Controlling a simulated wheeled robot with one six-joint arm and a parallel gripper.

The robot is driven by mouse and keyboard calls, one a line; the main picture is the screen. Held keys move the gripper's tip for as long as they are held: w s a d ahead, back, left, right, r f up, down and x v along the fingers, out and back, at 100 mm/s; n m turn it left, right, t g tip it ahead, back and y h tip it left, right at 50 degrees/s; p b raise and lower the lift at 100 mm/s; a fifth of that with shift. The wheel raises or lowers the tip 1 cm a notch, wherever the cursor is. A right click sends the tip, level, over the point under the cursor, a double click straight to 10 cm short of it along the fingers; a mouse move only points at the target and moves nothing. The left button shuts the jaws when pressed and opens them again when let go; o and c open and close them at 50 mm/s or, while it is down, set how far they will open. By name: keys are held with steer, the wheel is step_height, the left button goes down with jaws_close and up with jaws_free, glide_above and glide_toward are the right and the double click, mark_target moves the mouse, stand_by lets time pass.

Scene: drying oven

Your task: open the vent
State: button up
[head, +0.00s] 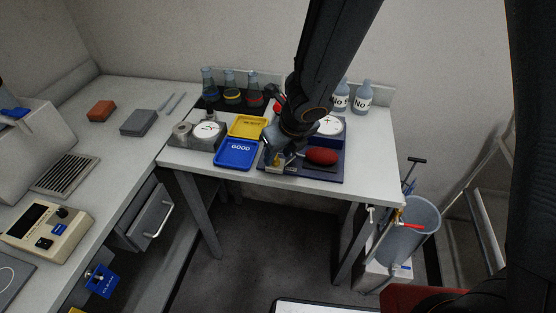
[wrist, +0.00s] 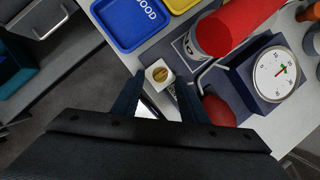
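No part is clearly recognisable as the vent. A dark slotted grille (head: 64,175) lies on the left bench in the head view, far from my gripper. My gripper (head: 276,163) is low over the front edge of the right table; its tips are partly hidden there. In the wrist view my gripper (wrist: 159,79) has its two fingers apart. A small white block with a brass-coloured round face (wrist: 160,74) shows between and just beyond the fingertips. I see small gaps beside it, and contact is not evident.
Near my gripper are a blue GOOD tray (head: 236,154), a yellow tray (head: 248,127), a red dome (head: 321,156) and a white dial (head: 329,125). Flasks (head: 231,88) and bottles (head: 363,96) stand behind. A bucket (head: 408,225) is at right. The floor between benches is open.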

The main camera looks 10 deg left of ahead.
steer(key=shift+b+x, duration=0.45)
steer(key=shift+x, duration=0.4)
steer(key=shift+c, duration=0.4)
jaws_close()
